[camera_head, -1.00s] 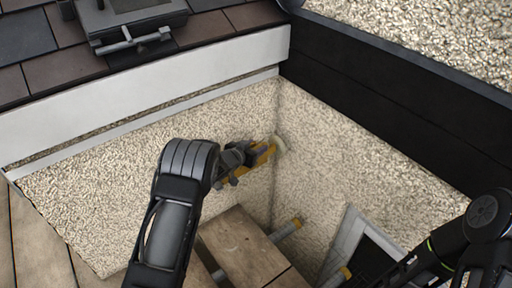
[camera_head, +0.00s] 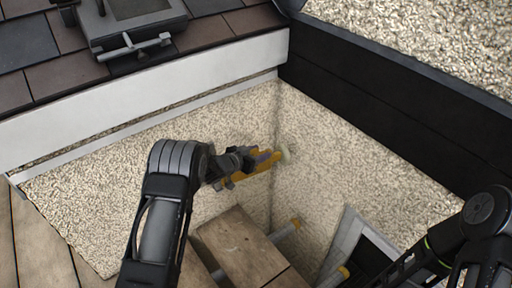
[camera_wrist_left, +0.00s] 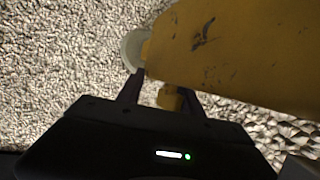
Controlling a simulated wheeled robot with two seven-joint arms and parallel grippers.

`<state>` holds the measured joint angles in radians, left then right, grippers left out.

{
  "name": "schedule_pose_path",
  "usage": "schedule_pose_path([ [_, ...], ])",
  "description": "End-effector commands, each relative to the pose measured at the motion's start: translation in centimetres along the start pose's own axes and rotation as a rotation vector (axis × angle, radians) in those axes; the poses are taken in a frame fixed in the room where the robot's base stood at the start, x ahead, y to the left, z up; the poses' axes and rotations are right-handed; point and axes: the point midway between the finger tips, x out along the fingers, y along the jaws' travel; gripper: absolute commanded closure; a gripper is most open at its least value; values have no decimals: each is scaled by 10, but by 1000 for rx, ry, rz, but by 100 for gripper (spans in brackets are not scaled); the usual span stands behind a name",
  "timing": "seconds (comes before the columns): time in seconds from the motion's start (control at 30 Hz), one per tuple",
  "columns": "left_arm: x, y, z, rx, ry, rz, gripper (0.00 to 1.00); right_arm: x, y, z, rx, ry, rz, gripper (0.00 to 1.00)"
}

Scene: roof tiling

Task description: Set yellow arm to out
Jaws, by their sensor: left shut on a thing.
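The yellow arm (camera_head: 258,163) sticks out by the pebbledash wall, near the inner corner, with a pale round disc at its right end. My left gripper (camera_head: 245,158) is shut on the yellow arm, reaching it from the left. In the left wrist view the scuffed yellow arm (camera_wrist_left: 235,50) fills the upper right, with the pale disc (camera_wrist_left: 131,50) at its left end. The left gripper's dark fingers (camera_wrist_left: 160,92) point up at its lower edge. My right arm is at the lower right; its gripper is not in view.
A grey-framed window (camera_head: 350,240) is at the lower right. A white fascia board (camera_head: 150,85) and dark roof tiles (camera_head: 60,75) are above left. A black board (camera_head: 390,95) runs along the right.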

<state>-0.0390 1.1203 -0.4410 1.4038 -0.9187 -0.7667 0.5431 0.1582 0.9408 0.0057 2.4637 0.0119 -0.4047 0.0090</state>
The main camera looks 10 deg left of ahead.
Motion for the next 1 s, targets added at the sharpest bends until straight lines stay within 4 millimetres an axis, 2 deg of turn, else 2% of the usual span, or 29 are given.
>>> schedule_pose_path([
  [0.03,-3,9,0,6,-4,37,100,-8,-2,0,0,-2,0,64],
  [0.2,-13,29,5,55,-4,159,100,-20,-6,1,-1,-9,0,64],
  [0.5,-33,58,16,138,-2,362,100,-29,-8,2,-1,-14,0,64],
  [0.7,-43,69,21,170,-2,442,100,-30,-9,2,-1,-16,0,64],
  [1.0,-46,73,23,182,-3,473,100,-31,-9,2,-1,-16,0,64],
])
